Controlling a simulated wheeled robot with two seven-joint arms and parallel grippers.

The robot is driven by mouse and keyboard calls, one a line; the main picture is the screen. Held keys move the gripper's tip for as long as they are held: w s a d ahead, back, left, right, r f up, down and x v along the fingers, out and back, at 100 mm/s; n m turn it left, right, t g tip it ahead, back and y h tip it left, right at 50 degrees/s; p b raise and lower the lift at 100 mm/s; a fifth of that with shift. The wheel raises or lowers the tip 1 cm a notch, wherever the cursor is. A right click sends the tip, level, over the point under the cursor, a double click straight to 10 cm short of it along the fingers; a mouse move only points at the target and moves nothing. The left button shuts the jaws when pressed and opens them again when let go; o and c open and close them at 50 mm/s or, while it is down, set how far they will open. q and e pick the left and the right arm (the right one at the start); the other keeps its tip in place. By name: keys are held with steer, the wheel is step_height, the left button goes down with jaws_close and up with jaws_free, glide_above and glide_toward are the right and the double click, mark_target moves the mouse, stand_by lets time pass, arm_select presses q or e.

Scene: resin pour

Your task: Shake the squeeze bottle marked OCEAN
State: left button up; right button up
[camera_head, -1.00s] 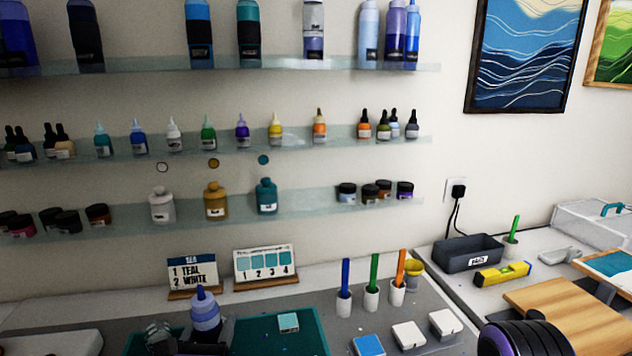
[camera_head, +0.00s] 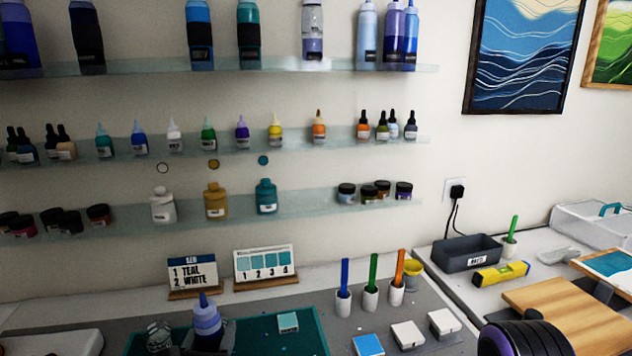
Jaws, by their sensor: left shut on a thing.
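A squeeze bottle (camera_head: 207,319) with a pale blue body and a dark blue pointed tip stands nearly upright at the bottom of the head view. My left gripper (camera_head: 208,344) is shut around its lower part, low in the picture, over the teal mat. The bottle's label is hidden or too small to read, so I cannot confirm the word OCEAN. My right gripper is not in view; only a dark, rounded part of my arm shows at the bottom right.
A teal mat (camera_head: 262,333) lies beneath. Behind stand a SEA card (camera_head: 193,272) and a numbered swatch card (camera_head: 265,262). Cups with coloured sticks (camera_head: 371,294) and small blocks (camera_head: 408,334) are to the right. Shelves of bottles (camera_head: 250,64) line the wall.

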mark_target(210, 312)
arm_select(q)
steer(key=r, duration=0.3)
steer(key=w+r, duration=0.1)
steer(key=r, duration=0.1)
steer(key=f, duration=0.5)
steer(key=shift+s+f, duration=0.35)
steer(key=shift+f, duration=0.05)
steer(key=shift+r, duration=0.35)
steer(key=r, duration=0.5)
steer(key=shift+w, duration=0.3)
steer(key=f, duration=0.5)
steer(key=shift+s+f, duration=0.1)
steer(key=shift+s, duration=0.15)
steer(key=shift+f, duration=0.35)
steer(key=r, duration=0.5)
steer(key=shift+w+r, duration=0.25)
steer(key=shift+r, duration=0.15)
steer(key=f, duration=0.6)
steer(key=shift+s+d+f, duration=0.1)
steer(key=shift+s+f, duration=0.15)
steer(key=shift+s, duration=0.1)
steer(key=shift+w+r, duration=0.15)
steer(key=shift+w, duration=0.1)
